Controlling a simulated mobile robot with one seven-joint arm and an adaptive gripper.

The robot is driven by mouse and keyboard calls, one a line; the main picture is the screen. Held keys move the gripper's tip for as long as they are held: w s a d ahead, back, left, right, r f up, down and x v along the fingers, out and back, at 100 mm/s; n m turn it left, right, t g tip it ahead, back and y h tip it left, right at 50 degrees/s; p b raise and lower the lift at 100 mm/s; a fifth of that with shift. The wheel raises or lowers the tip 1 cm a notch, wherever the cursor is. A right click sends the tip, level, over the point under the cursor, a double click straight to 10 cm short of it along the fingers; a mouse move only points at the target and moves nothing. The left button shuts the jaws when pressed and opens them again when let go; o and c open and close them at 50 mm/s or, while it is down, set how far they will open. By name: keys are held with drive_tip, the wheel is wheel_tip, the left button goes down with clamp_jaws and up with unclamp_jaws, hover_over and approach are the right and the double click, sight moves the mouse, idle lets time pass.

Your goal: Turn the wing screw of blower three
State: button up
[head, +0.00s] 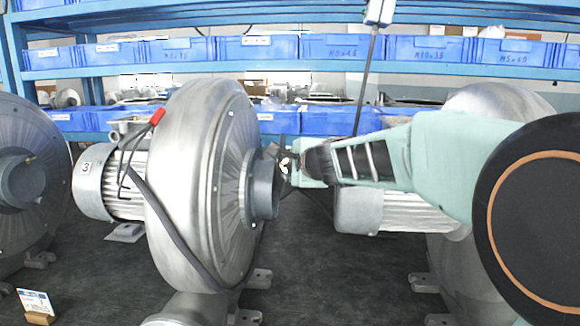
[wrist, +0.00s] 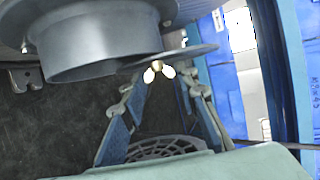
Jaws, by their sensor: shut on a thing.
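Blower three (head: 205,180) stands left of centre in the head view, with a "3" label on its motor. Its short grey pipe (head: 265,190) faces right and also shows large in the wrist view (wrist: 95,45). A flat grey plate (wrist: 190,55) lies beside the pipe mouth. The small brass wing screw (wrist: 157,70) shows by this plate. My gripper (wrist: 158,82) reaches in from the right in the head view (head: 287,168). Its fingers lie on both sides of the wing screw and are shut on it. The exact contact is partly hidden in the head view.
Another blower (head: 25,190) stands at the left edge. One more (head: 490,105) stands at the right, partly behind my arm. A small card in a wooden holder (head: 37,303) stands at front left. Shelves with blue bins (head: 258,48) run along the back. Dark bench top (head: 320,270) is bare between the blowers.

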drive_tip(key=shift+r+g+p, duration=0.3)
drive_tip(key=shift+r+p, duration=0.1)
drive_tip(key=shift+p, duration=1.55)
drive_tip(key=p, duration=0.3)
drive_tip(key=shift+r, duration=0.15)
drive_tip(key=shift+g+p, duration=0.4)
drive_tip(key=shift+p, duration=0.55)
drive_tip(key=g+p, duration=0.1)
drive_tip(key=p, duration=0.7)
drive_tip(key=shift+w+r+m+h, duration=0.1)
drive_tip(key=shift+m+h, duration=0.2)
drive_tip(key=shift+m, duration=0.1)
drive_tip(key=g+p, duration=0.2)
drive_tip(key=p, duration=0.4)
drive_tip(key=shift+w+p, duration=0.1)
drive_tip(key=shift+p, duration=0.25)
drive_tip(key=shift+m+g+p, duration=0.3)
drive_tip(key=shift+p, duration=0.1)
drive_tip(key=shift+w+g+p, duration=0.15)
drive_tip(key=shift+g+p, duration=0.65)
drive_tip(key=shift+p, duration=0.25)
drive_tip(key=shift+w+f+m+g+p, duration=0.1)
drive_tip(key=shift+f+m+g+p, duration=0.1)
drive_tip(key=shift+m+g+p, duration=0.45)
drive_tip(key=shift+n+g, duration=0.25)
drive_tip(key=shift+g, duration=0.1)
